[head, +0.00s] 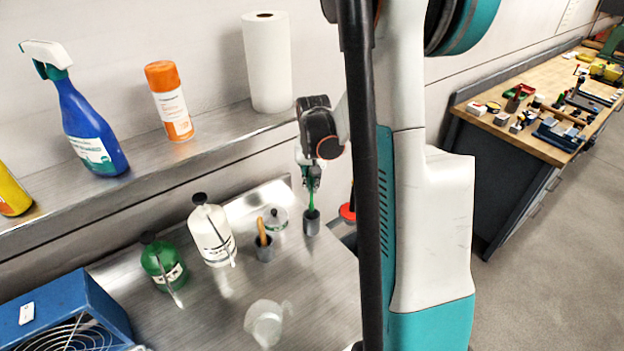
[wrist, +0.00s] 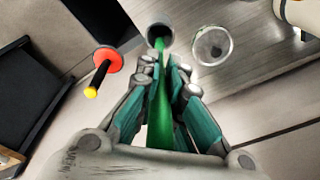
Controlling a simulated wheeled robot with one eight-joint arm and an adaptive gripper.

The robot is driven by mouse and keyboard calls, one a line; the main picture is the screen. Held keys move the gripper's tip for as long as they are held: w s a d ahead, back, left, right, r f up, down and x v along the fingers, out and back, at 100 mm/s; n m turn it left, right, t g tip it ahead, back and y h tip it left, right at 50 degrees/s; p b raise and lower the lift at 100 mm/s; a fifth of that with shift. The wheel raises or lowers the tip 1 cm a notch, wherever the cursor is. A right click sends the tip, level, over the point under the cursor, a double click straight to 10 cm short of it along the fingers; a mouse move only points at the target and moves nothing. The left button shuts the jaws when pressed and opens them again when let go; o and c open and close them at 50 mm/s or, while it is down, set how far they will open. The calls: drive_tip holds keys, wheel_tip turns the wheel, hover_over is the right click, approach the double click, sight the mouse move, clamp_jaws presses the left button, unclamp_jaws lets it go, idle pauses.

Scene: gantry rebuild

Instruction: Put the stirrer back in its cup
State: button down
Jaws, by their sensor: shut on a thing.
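My gripper (head: 311,180) is shut on a green stirrer, which points down between the fingers. The stirrer (head: 311,202) looks upright in the head view. In the wrist view the stirrer (wrist: 160,100) runs between the fingers (wrist: 162,75) to the mouth of a grey cup (wrist: 159,30). The same grey cup (head: 312,224) stands on the metal bench below my gripper. The stirrer's lower end appears at or inside the cup's mouth; how deep it reaches is hidden.
A second grey cup (head: 264,251) holds a wooden-handled tool. Beside it stand a small glass jar (head: 275,220), a white bottle (head: 213,236) and a green bottle (head: 163,264). A clear beaker (head: 264,320) is nearer. A red disc (wrist: 106,59) with a black handle lies beyond the bench edge.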

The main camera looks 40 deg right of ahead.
drive_tip(key=shift+f+b, duration=2.55)
drive_tip(key=shift+f, duration=0.6)
drive_tip(key=c, duration=1.7)
unclamp_jaws()
drive_tip(key=shift+o, duration=0.2)
drive_tip(key=r, duration=0.8)
drive_tip(key=s+r, duration=0.1)
drive_tip(key=r, duration=0.3)
drive_tip(key=shift+s+a, duration=0.1)
drive_tip(key=shift+a, duration=0.3)
